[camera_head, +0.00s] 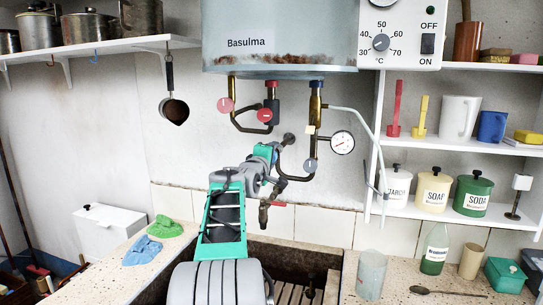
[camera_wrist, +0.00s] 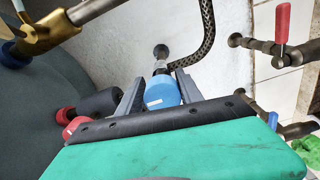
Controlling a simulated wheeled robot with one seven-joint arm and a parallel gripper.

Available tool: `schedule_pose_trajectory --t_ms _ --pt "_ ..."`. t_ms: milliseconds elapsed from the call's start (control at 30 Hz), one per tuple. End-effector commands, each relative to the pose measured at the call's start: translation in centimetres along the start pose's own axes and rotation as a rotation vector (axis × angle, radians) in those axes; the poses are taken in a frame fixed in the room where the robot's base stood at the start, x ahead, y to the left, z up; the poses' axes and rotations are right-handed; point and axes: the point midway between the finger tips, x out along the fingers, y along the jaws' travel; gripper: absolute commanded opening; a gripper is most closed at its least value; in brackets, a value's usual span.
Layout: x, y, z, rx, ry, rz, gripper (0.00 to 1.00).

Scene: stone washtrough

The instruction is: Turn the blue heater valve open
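A round blue valve knob (camera_wrist: 162,92) shows in the wrist view. It sits between the two grey fingers of my gripper (camera_wrist: 160,88), one finger on either side. Whether the fingers press on it or stand slightly apart is too close to see. In the head view my gripper (camera_head: 273,155) is in front of the wall below the water heater (camera_head: 280,30), and the arm hides most of what lies between its fingers. A second, blue-grey disc (camera_head: 310,166) sits on the pipe just right of my gripper.
Two red knobs (camera_head: 225,104) and (camera_head: 265,115) hang under the heater, left of a pressure gauge (camera_head: 342,143). A tap with a red lever (camera_wrist: 283,22) is near my gripper; a dark braided hose (camera_wrist: 206,30) runs close by. The stone trough (camera_head: 330,262) lies below.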

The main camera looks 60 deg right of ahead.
Motion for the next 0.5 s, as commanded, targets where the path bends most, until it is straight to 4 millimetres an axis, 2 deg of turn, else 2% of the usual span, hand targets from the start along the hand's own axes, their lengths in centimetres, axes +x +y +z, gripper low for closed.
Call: schedule_pose_trajectory --t_ms 33,200,400,500 --pt "0.0 0.02 0.0 0.0 0.0 0.0 0.47" --pt "-0.03 -0.11 -0.16 0.001 0.003 -0.002 0.59" --pt "-0.07 -0.16 -0.21 0.001 0.004 -0.003 0.59" --pt "-0.71 -0.2 -0.23 0.001 0.004 -0.002 0.59"
